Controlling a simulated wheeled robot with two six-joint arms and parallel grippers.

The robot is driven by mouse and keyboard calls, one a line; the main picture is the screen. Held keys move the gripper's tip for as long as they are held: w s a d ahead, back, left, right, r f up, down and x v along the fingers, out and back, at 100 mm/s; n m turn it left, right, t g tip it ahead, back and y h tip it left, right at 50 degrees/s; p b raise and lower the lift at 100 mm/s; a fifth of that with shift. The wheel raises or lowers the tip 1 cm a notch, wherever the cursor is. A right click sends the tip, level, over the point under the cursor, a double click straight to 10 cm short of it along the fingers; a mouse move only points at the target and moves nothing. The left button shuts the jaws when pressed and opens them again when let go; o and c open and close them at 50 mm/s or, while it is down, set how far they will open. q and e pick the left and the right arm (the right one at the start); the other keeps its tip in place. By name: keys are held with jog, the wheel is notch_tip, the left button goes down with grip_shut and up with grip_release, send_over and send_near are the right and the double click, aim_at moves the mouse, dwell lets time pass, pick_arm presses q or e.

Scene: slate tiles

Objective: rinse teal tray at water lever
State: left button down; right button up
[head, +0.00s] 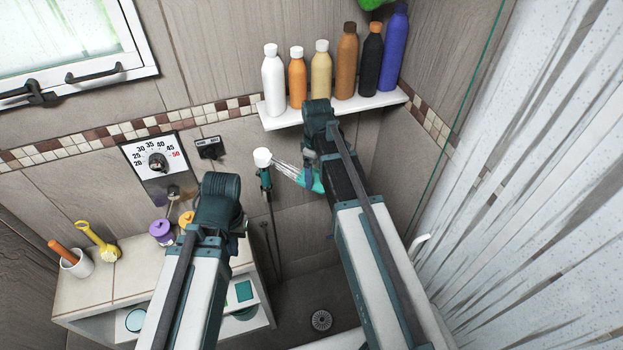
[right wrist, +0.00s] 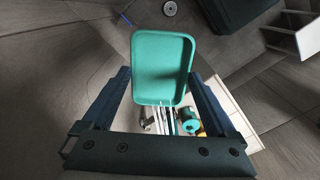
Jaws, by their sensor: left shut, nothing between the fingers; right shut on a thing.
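The teal tray (head: 318,184) is at my right gripper (head: 311,168), below the bottle shelf and mostly hidden by my right arm in the head view. The right wrist view shows the tray (right wrist: 162,60) tilted between the two fingers, which are shut on it. Water (head: 288,171) streams from the white-headed hand shower (head: 263,157) onto the tray. The water lever (head: 173,192) sits under the dial on a metal wall panel (head: 152,180). My left gripper (head: 222,195) is shut and empty, just right of the lever. Its fingertips are hidden by its wrist.
Several bottles stand on a white wall shelf (head: 400,96) above my right gripper. A tiled bench (head: 130,268) at the lower left bears a purple jar (head: 161,232), a yellow scoop (head: 98,242) and a white cup (head: 77,264). A glass panel (head: 540,180) bounds the right side.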

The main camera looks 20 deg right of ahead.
jog(key=s+a, duration=0.1)
jog(key=s, duration=0.6)
jog(key=shift+s+a, duration=0.4)
dwell(0.4)
jog(key=shift+r, duration=0.1)
dwell(1.2)
jog(key=s+a+r+p, duration=0.1)
jog(key=s+r+p, duration=0.2)
jog(key=s+p, duration=0.1)
jog(key=shift+s+r, duration=0.4)
jog(key=shift+s, duration=0.05)
dwell(0.7)
